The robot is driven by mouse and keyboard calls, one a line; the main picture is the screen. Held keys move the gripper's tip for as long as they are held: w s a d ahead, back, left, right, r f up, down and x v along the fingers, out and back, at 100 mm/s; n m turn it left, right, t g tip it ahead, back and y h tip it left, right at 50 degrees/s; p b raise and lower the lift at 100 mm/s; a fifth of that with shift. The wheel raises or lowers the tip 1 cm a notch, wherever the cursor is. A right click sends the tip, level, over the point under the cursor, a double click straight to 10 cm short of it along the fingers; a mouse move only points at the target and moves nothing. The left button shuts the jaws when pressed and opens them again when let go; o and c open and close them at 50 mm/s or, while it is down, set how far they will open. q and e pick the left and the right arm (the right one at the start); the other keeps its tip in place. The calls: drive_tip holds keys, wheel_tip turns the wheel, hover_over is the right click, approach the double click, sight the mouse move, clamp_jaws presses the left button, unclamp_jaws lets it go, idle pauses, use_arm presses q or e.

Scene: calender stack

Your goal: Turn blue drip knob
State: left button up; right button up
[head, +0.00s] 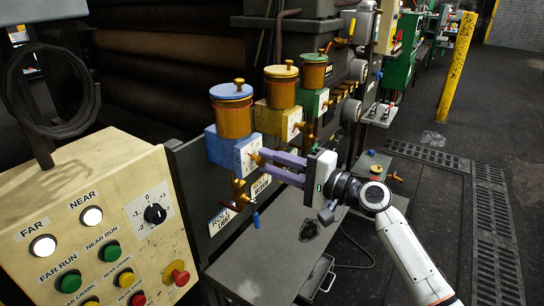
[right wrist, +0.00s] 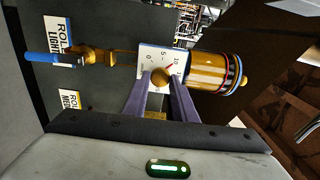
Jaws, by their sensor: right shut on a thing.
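The blue drip oiler (head: 231,110) has a blue lid, an amber cup and a blue block (head: 224,148) with a white dial face. Its small brass knob (right wrist: 159,77) sits on the white dial plate (right wrist: 155,60), which has numbers and a red pointer near 10. My right gripper (head: 257,156) reaches in from the right, its two purple fingers shut on the knob. In the right wrist view, the fingertips (right wrist: 160,80) press on both sides of the knob. The knob is mostly hidden by the fingers in the head view. My left gripper is not in view.
Yellow (head: 281,95) and green (head: 313,80) oilers stand close behind the blue one. A brass valve with a blue handle (head: 255,219) hangs below. A button panel (head: 100,230) is at left. A grey metal surface (head: 260,265) lies below my arm. Open floor is at right.

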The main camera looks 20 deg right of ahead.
drive_tip(key=m, duration=0.4)
drive_tip(key=shift+f+m, duration=0.1)
drive_tip(key=shift+m, duration=0.2)
drive_tip(key=m, duration=0.4)
drive_tip(key=shift+m, duration=0.3)
drive_tip(key=m, duration=0.4)
drive_tip(key=shift+s+f, duration=0.1)
drive_tip(key=shift+a+m, duration=0.1)
drive_tip(key=shift+m, duration=2.2)
drive_tip(key=o, duration=1)
